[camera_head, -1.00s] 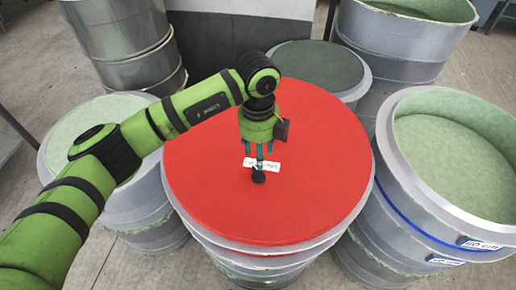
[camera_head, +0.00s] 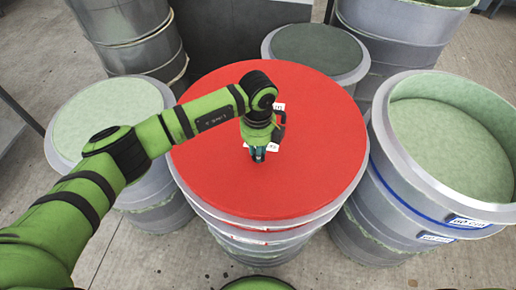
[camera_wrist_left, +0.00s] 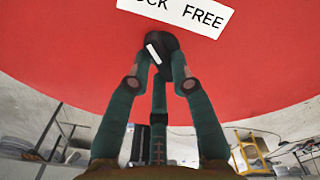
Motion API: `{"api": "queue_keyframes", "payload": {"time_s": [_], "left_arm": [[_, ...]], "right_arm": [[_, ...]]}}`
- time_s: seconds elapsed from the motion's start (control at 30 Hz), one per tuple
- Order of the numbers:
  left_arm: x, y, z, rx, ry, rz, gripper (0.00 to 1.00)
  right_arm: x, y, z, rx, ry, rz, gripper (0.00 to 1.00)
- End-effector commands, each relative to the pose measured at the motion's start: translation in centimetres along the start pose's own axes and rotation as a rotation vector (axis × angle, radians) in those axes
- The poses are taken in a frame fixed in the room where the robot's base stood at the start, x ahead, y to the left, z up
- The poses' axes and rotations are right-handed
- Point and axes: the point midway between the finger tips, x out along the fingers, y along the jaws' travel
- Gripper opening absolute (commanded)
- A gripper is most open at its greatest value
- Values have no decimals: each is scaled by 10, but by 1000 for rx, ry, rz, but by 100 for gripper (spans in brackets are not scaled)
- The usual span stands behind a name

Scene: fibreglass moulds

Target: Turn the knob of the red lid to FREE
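The red lid (camera_head: 215,185) covers the middle drum. In the left wrist view the lid (camera_wrist_left: 75,40) carries a white label (camera_wrist_left: 190,12) reading FREE, with the word before it cut off to "OCK". Below the label is the dark knob (camera_wrist_left: 163,42) with a white mark, whose upper end leans left, away from FREE. My left gripper (camera_head: 258,156) is over the lid, and its fingers (camera_wrist_left: 160,62) are drawn together around the knob. The head view hides the knob behind the fingers; part of the label (camera_head: 272,147) shows beside them. My right gripper is not in view.
A second small white label (camera_head: 278,106) is on the lid behind my left wrist. An open, green-lined drum mould (camera_head: 392,150) stands close on the right. A pale green-topped drum (camera_head: 62,150) is on the left, a dark-topped one (camera_head: 350,73) behind. Metal drums stand farther back.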

Motion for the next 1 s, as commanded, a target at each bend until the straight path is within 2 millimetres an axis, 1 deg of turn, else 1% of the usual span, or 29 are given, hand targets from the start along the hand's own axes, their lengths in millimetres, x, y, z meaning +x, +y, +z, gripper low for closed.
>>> {"api": "queue_keyframes", "payload": {"time_s": [0.03,0.2,0.47,0.67,1.0], "left_arm": [[0,0,0,0,0,-1,0],[0,0,0,1,0,-1,0],[2,0,0,51,0,-1,0],[5,0,1,170,-2,-2,0],[6,1,4,481,-3,-2,0]], "right_arm": [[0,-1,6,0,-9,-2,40],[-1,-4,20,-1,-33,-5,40],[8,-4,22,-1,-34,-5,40],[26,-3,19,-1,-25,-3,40],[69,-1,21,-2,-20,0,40]]}}
